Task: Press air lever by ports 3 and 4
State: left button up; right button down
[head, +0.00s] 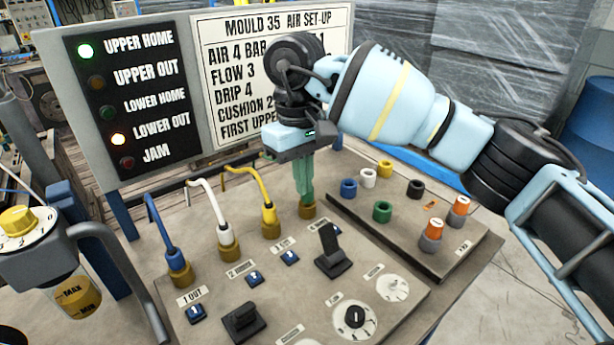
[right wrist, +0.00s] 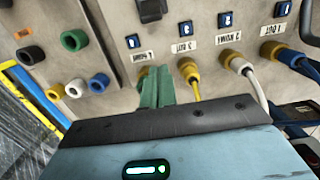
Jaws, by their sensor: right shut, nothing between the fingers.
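The black air lever by ports 3 and 4 (head: 332,254) stands on the sloping panel with its handle raised; part of it shows at the top of the right wrist view (right wrist: 150,9). Port 3 (head: 270,226) is a brass fitting with a yellow hose in it. Port 4 (head: 308,211) is a brass fitting, partly hidden by my fingers. My right gripper (head: 305,188) is shut and empty, its green fingers pointing down at port 4; whether they touch it I cannot tell. The fingers also show in the right wrist view (right wrist: 156,88). My left gripper is not in view.
A second black lever (head: 243,322) sits nearer, by port 1's blue hose (head: 161,230) and port 2's white hose (head: 207,205). Dials (head: 355,318) lie at the front. Coloured sockets (head: 382,211) fill the right plate. The sign board (head: 140,95) shows UPPER HOME and LOWER OUT lit.

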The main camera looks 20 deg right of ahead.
aim_at(330, 245)
jog(key=f, duration=0.6)
jog(key=shift+s+d+f, duration=0.1)
jog(key=shift+s+f, duration=0.2)
jog(key=shift+f, duration=0.05)
jog(key=shift+s+d+f+p, duration=0.1)
jog(key=shift+s+p, duration=0.1)
jog(key=shift+p, duration=0.1)
jog(key=shift+s+d+r+p, duration=0.2)
jog(key=shift+s+r, duration=0.05)
jog(key=shift+s, duration=0.2)
jog(key=shift+s+d+r+p, duration=0.15)
jog(key=shift+s+r+p, duration=0.1)
jog(key=shift+s, duration=0.15)
jog(key=shift+s+d+r, duration=0.1)
jog(key=shift+s+r, duration=0.05)
jog(key=shift+s, duration=0.2)
jog(key=shift+s+d, duration=0.1)
jog(key=shift+s, duration=0.2)
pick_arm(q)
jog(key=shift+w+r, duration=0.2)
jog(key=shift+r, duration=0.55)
pick_arm(e)
jog(key=shift+t, duration=0.3)
